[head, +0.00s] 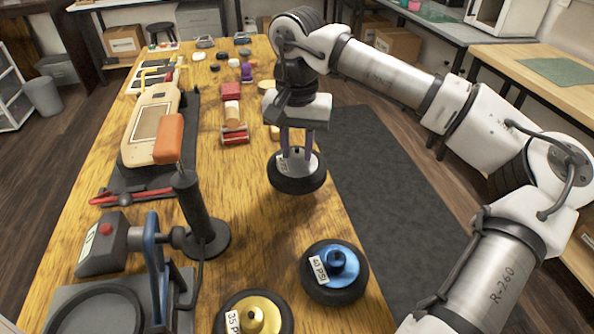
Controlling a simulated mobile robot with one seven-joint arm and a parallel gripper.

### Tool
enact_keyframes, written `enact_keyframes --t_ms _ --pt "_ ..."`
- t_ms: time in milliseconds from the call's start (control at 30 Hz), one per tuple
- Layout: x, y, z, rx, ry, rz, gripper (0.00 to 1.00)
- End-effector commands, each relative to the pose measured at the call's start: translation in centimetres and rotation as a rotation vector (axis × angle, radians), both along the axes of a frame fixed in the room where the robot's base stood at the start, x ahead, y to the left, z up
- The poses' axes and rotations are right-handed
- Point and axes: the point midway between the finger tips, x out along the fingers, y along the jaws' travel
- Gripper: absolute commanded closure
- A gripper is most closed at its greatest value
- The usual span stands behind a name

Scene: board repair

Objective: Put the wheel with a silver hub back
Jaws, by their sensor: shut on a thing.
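The wheel with a silver hub (294,185) has a black tyre and a white label on its hub face. My gripper (297,152) points down and is shut on this wheel near its centre. The wheel looks held near the right edge of the wooden table, and I cannot tell whether it is clear of the surface. A wheel with a blue hub (334,275), labelled 40 PSI, lies flat on the table in front. A wheel with a gold hub (248,318) lies to its left, partly cut off by the lower frame edge.
A black stand with an orange-topped tool (206,228), a grey box with a red button (104,247) and a blue-armed device (157,262) stand on the left. A wooden board (152,125) lies behind them. Red and wooden blocks (233,120) lie mid-table. Bare tabletop (262,240) shows in the middle.

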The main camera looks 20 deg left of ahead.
Motion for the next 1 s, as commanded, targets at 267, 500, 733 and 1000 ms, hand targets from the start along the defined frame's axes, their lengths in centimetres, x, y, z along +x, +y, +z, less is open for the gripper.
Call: enact_keyframes --t_ms 267,500,733,1000 --pt "0.0 0.0 -2.3 0.0 0.0 -0.001 1.0" --pt "0.0 0.0 -5.6 0.0 0.001 -0.001 1.0" --pt "0.0 0.0 -6.0 0.0 -0.002 -0.001 1.0" --pt "0.0 0.0 -6.3 0.0 0.0 -0.001 0.6"
